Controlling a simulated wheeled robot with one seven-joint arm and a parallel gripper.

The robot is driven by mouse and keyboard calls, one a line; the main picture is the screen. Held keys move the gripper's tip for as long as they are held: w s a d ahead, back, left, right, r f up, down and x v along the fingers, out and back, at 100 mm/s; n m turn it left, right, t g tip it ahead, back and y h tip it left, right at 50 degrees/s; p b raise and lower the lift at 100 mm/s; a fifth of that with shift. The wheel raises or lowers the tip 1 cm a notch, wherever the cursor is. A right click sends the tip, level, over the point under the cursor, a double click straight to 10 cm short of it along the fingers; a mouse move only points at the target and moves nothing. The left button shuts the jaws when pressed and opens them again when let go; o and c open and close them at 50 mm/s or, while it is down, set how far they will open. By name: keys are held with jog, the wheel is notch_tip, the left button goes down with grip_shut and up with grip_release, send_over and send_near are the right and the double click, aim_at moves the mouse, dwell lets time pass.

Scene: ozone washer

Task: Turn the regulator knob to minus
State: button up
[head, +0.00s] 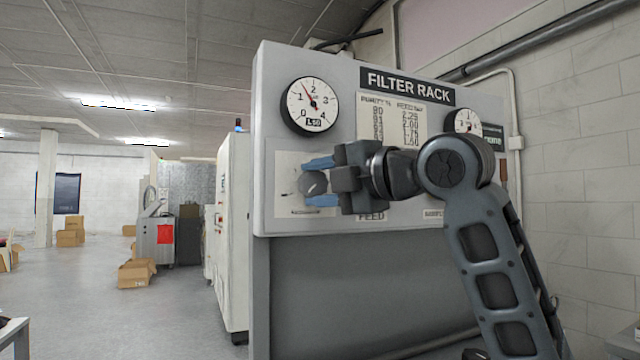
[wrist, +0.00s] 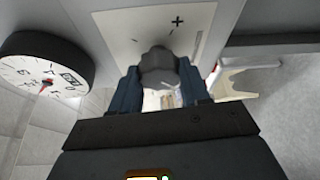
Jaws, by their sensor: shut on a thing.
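The regulator knob (head: 312,183) is a grey round knob on a white label plate at the lower left of the FILTER RACK panel (head: 400,250). My gripper (head: 320,181) has its two blue fingers above and below the knob, shut on it. In the wrist view the knob (wrist: 158,66) sits between the fingertips of my gripper (wrist: 157,85). A plus mark (wrist: 178,21) shows on the plate there. A minus mark is not readable in either view.
A round gauge (head: 310,105) with a red needle sits above the knob, its window reading about 1.50. A second gauge (head: 463,122) is partly behind my arm. A printed table (head: 392,117) hangs between them. Cardboard boxes (head: 137,272) stand on the floor far left.

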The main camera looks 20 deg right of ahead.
jog(key=o, duration=1.1)
jog(key=shift+c, duration=0.2)
jog(key=b+v, duration=0.1)
jog(key=v, duration=0.6)
jog(key=shift+s, duration=0.35)
jog(key=shift+d, duration=0.1)
